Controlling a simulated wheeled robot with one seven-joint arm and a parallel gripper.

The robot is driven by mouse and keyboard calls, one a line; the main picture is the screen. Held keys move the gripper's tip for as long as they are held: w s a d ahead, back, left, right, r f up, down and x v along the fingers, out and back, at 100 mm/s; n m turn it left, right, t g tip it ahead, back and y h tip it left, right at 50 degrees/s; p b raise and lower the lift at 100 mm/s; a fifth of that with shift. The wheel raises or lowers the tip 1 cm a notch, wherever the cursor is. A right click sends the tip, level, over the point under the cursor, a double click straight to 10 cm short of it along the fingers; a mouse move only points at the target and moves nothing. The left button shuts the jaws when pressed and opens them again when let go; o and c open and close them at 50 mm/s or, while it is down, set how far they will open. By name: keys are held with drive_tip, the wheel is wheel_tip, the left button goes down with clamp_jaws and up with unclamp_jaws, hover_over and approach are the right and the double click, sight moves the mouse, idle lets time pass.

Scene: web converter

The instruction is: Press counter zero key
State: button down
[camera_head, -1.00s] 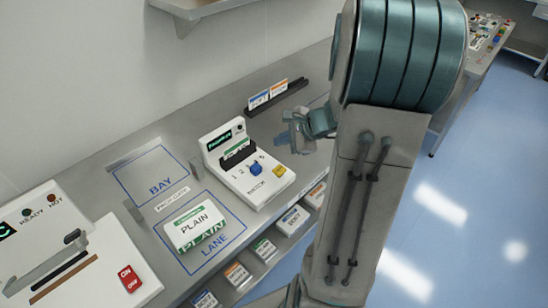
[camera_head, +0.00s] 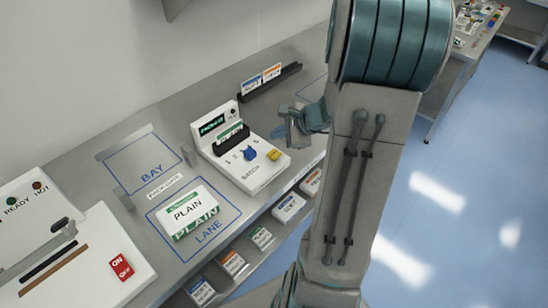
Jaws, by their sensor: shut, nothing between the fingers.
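A white counter unit (camera_head: 243,176) stands on the grey bench, with a dark display (camera_head: 212,126) at its back. A green-and-white card marked PLAIN (camera_head: 231,136) sits in its slot. On its sloped face are a blue knob (camera_head: 250,153) among numbers, a label that seems to read BATCH, and a yellow key (camera_head: 273,155) near the right edge. I cannot read any mark on the yellow key. My gripper (camera_head: 290,124) is shut and empty, just right of the unit and behind the yellow key, apart from the key. My arm hides the bench beyond it.
A white pack marked PLAIN (camera_head: 188,208) lies in the blue-outlined LANE area. The BAY outline (camera_head: 143,167) is empty. A dark card rack (camera_head: 270,83) stands behind. A white machine with a red ON/OFF switch (camera_head: 121,267) is at left. Labelled bins (camera_head: 232,262) sit below the bench edge.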

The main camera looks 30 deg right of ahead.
sight(272, 152)
drive_tip(key=shift+f+b, duration=1.55)
drive_tip(key=shift+f, duration=0.55)
drive_tip(key=shift+f, duration=0.15)
drive_tip(key=shift+f+b, duration=0.25)
drive_tip(key=shift+b, duration=0.35)
drive_tip(key=shift+f+b, duration=0.8)
drive_tip(key=shift+b, duration=0.05)
idle(0.9)
idle(0.3)
drive_tip(key=shift+r+p, duration=0.9)
drive_tip(key=shift+r, duration=0.35)
wheel_tip(272, 152, up, 5)
drive_tip(key=p, duration=0.3)
drive_tip(key=shift+p, duration=0.4)
